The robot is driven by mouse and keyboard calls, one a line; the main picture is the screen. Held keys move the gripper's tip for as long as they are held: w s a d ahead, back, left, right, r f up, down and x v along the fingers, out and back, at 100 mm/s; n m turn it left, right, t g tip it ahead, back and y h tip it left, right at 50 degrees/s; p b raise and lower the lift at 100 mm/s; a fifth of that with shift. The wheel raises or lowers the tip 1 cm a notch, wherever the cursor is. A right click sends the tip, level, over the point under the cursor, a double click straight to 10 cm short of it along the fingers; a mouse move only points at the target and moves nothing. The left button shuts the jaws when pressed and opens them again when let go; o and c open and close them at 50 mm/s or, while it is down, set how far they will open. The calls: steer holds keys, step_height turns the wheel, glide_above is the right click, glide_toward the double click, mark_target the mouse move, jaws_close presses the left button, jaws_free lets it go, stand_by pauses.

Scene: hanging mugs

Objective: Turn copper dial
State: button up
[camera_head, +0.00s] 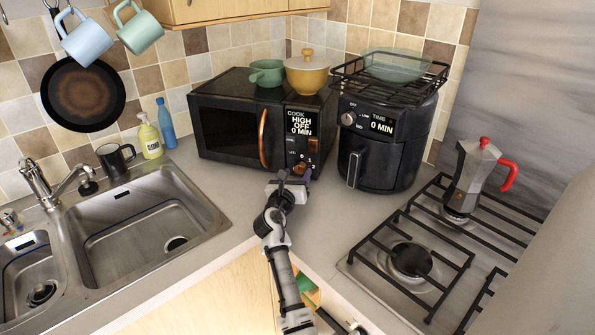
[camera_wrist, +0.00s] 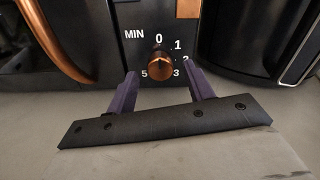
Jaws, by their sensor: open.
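The copper dial (camera_wrist: 159,65) is on the lower right of the black microwave's front panel, ringed by white numbers and the word MIN. In the head view the dial (camera_head: 300,169) is small and partly hidden by my gripper. My gripper (camera_head: 295,178) is in front of the microwave (camera_head: 228,128), low at its right end. In the wrist view my gripper (camera_wrist: 160,88) is open, with one purple finger to the lower left of the dial and the other to the lower right. The panel display reads COOK HIGH OFF 0 MIN.
A copper door handle (camera_head: 264,138) is left of the panel. A black air fryer (camera_head: 381,150) stands close on the right, with a rack and glass dish on top. A sink (camera_head: 150,225) is at left, a stove (camera_head: 430,250) at right. Bare counter lies in front.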

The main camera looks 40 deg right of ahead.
steer(key=shift+w+d, duration=0.4)
steer(key=shift+d, duration=0.2)
steer(key=shift+c, duration=0.2)
steer(key=c, duration=0.9)
